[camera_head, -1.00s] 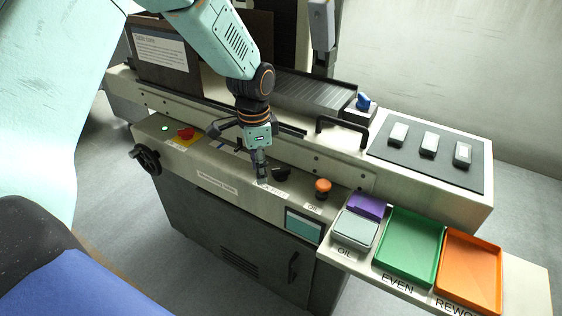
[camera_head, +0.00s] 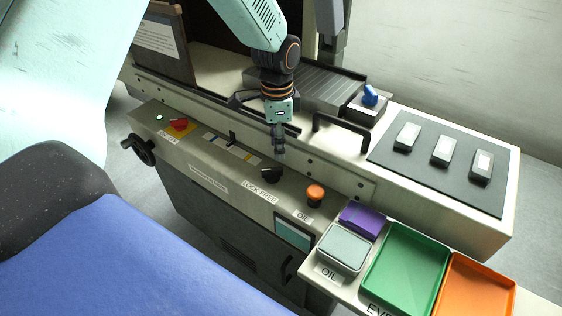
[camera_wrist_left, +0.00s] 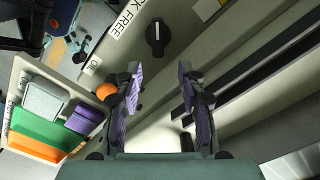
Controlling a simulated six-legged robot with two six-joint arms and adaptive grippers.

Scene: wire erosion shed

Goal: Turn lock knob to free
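The lock knob (camera_head: 271,175) is a black rotary knob on the grey machine front, above the white LOCK FREE label (camera_head: 259,192). In the left wrist view the knob (camera_wrist_left: 157,38) shows a white pointer line, beyond the fingertips and clear of them. My left gripper (camera_head: 279,151) hangs just behind and above the knob in the head view, apart from it. In the left wrist view the left gripper (camera_wrist_left: 158,68) has its two purple-padded fingers spread with nothing between them. My right gripper is not in view.
An orange button (camera_head: 315,194) stands right of the knob, a red stop button (camera_head: 179,124) and handwheel (camera_head: 140,148) to the left. A black bar handle (camera_head: 341,135) rises behind. Green (camera_head: 404,268) and orange (camera_head: 475,287) trays sit at right.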

